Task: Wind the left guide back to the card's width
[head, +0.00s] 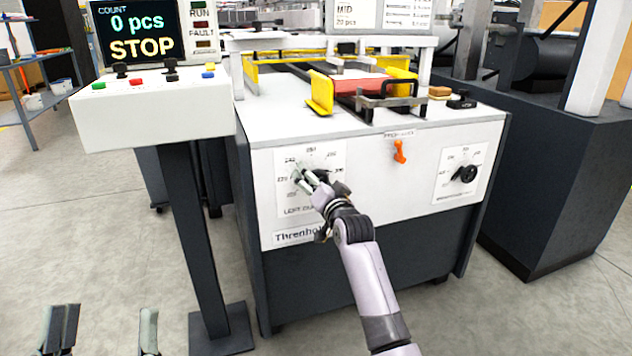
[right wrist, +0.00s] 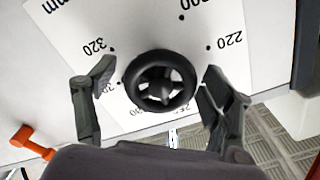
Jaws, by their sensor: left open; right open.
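The left guide's dial plate (head: 285,205) is on the white front panel, its lower label partly covered by my arm. Its black knob (right wrist: 160,82) is round with spokes. My right gripper (head: 306,178) is at this dial, open. In the right wrist view its fingers stand on either side of the knob, with gaps visible. Marks such as 320 and 220 show around it. The yellow left guide (head: 320,93) stands on the machine top beside the red card (head: 360,86); I cannot tell the gap between them. My left gripper (head: 104,332) is open and empty, low at left.
An orange lever (head: 399,151) and a second dial knob (head: 465,174) are right of the left dial. A control box (head: 155,115) on a post stands at left, below a screen reading STOP. Floor in front is clear.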

